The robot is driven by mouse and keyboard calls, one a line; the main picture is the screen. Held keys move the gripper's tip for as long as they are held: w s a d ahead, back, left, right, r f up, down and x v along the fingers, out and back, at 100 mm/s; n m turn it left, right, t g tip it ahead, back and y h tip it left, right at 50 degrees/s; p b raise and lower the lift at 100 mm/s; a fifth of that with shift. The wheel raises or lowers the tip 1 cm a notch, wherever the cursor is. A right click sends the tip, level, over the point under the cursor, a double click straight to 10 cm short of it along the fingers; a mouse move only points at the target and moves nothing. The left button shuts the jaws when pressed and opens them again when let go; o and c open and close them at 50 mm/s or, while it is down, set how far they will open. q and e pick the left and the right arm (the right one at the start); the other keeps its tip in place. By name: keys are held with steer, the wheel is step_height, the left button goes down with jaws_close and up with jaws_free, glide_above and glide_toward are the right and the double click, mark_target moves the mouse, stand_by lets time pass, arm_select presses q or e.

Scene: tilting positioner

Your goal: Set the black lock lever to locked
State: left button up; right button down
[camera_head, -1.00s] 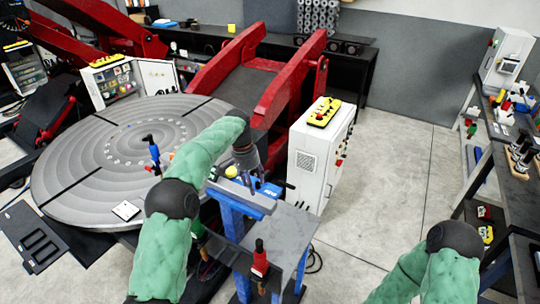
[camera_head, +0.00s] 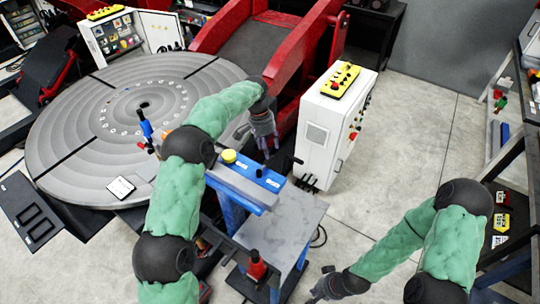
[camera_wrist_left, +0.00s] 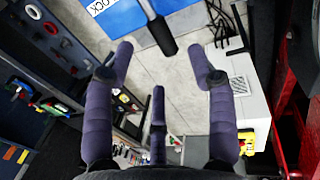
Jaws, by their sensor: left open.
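The black lock lever (camera_wrist_left: 161,34) sticks out from a blue panel (camera_wrist_left: 118,14) with a white label reading LOCK, at the top of the left wrist view. Its tip lies between and beyond the spread fingertips, apart from them. My left gripper (camera_wrist_left: 164,62) is open and empty. In the head view my left gripper (camera_head: 264,134) hangs just above and behind the blue control box (camera_head: 262,176); the lever's black end (camera_head: 284,160) shows close below it. My right gripper (camera_head: 322,287) is low at the bottom, small and dark, its fingers unclear.
A yellow button (camera_head: 229,156) tops the blue stand beside the box. A white cabinet (camera_head: 333,128) stands close to the right. The round turntable (camera_head: 75,135) is left. Open floor lies right of the cabinet.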

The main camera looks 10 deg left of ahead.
mark_target(265, 166)
arm_select(q)
steer(key=shift+s+d+f+p, duration=0.1)
steer(key=shift+d+f+p, duration=0.15)
steer(key=shift+f, duration=1.05)
steer(key=shift+d+f+p, duration=0.1)
steer(key=shift+d+f, duration=0.15)
steer(key=shift+f, duration=1.05)
jaws_close()
